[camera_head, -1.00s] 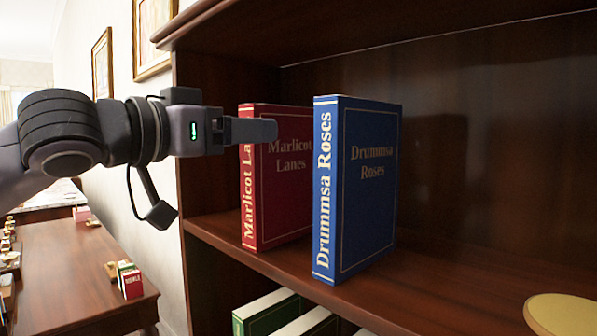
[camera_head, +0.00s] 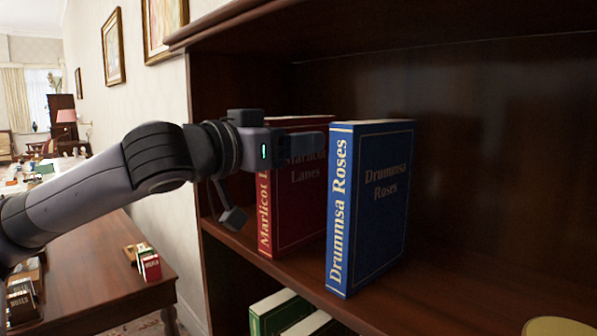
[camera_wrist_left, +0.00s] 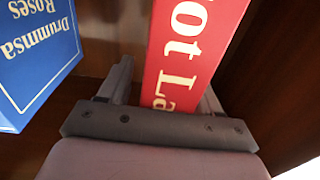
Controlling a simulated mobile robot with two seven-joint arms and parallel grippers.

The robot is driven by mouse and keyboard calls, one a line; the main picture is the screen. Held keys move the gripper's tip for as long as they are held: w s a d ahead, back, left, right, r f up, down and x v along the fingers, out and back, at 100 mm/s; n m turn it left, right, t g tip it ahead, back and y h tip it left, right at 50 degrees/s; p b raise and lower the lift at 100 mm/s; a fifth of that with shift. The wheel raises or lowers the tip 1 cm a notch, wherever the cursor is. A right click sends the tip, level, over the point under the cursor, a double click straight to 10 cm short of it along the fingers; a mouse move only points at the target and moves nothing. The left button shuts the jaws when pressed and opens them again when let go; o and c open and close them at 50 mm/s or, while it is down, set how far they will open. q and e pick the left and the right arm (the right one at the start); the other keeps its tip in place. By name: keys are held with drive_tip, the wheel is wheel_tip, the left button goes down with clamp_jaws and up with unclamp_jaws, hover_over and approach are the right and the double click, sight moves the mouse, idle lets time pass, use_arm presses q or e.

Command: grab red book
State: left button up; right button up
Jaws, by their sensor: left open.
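The red book (camera_head: 298,208), titled "Marlicot Lanes", stands upright on the dark wooden shelf (camera_head: 450,290). My left gripper (camera_head: 305,145) is at the upper part of the book and hides part of its spine and title. In the left wrist view the red spine (camera_wrist_left: 185,50) lies between the two open fingers (camera_wrist_left: 165,85), one on each side. I cannot tell whether either finger touches the book. My right gripper is not in view.
A blue book (camera_head: 370,215), "Drummsa Roses", stands upright just right of the red one, close to my left gripper. The shelf side panel is on the left. More books (camera_head: 282,312) lie below. A wooden table (camera_head: 90,260) is at left.

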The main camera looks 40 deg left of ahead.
use_arm(q)
clamp_jaws()
drive_tip(key=shift+r, duration=0.15)
idle(1.3)
